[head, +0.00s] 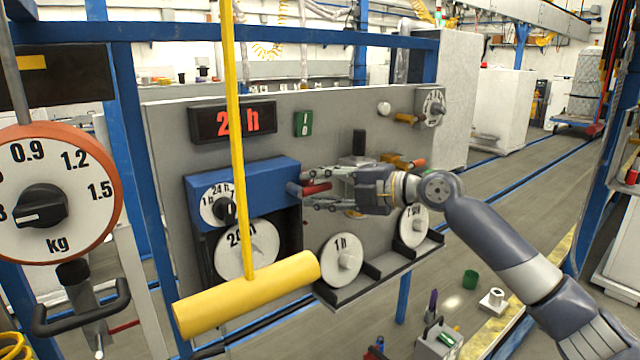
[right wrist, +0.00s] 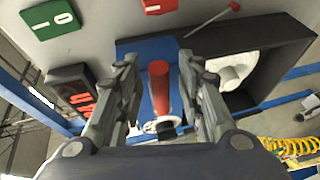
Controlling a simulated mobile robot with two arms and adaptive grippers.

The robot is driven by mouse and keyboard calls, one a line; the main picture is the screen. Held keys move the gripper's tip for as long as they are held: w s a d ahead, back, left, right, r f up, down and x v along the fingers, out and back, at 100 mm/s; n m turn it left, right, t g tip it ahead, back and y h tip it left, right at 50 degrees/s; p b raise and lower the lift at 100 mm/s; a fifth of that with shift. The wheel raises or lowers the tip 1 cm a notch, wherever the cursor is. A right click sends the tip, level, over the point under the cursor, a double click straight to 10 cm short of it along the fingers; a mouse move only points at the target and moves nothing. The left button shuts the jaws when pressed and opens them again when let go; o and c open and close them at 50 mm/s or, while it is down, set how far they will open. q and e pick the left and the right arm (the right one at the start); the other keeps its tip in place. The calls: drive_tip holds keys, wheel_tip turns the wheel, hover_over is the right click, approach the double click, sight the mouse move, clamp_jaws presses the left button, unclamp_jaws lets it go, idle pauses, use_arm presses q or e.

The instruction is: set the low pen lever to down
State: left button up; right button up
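My right gripper (head: 308,188) reaches in from the right in front of the grey panel, at the right side of the blue box (head: 245,181). It is open. A red handle (head: 316,188) at the blue box shows between its fingers. In the right wrist view the red handle (right wrist: 160,88) stands between the open fingers of my right gripper (right wrist: 159,70), with gaps on both sides. A thin rod with a red tip (right wrist: 210,19) shows behind them. I cannot tell for sure which one is the low pen lever. My left gripper is not in view.
A yellow bar (head: 245,293) hangs on a yellow pole before the panel. The panel bears a red display (head: 232,121), a green switch (head: 303,123) and white discs marked 1 h (head: 342,258). An orange block (head: 397,159) sits close above my right gripper. A kg dial (head: 58,195) stands left.

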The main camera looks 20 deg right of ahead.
clamp_jaws()
drive_tip(key=shift+f+b, duration=0.3)
drive_tip(key=shift+b, duration=0.3)
drive_tip(key=shift+s+a+f+m+t+y+b, duration=0.15)
drive_tip(key=shift+f+m+t+y+b, duration=0.25)
drive_tip(key=shift+m+b, duration=1.15)
drive_tip(key=shift+a+f+m+t+y+b, duration=0.25)
drive_tip(key=shift+f+m+y+b, duration=0.4)
drive_tip(key=shift+b, duration=1.65)
drive_tip(key=shift+s+a+f+m+t+y+b, duration=0.1)
drive_tip(key=shift+a+f+m+t+y+b, duration=0.2)
drive_tip(key=shift+m+b, duration=1.3)
drive_tip(key=shift+d+r+b, duration=0.15)
drive_tip(key=shift+b, duration=0.15)
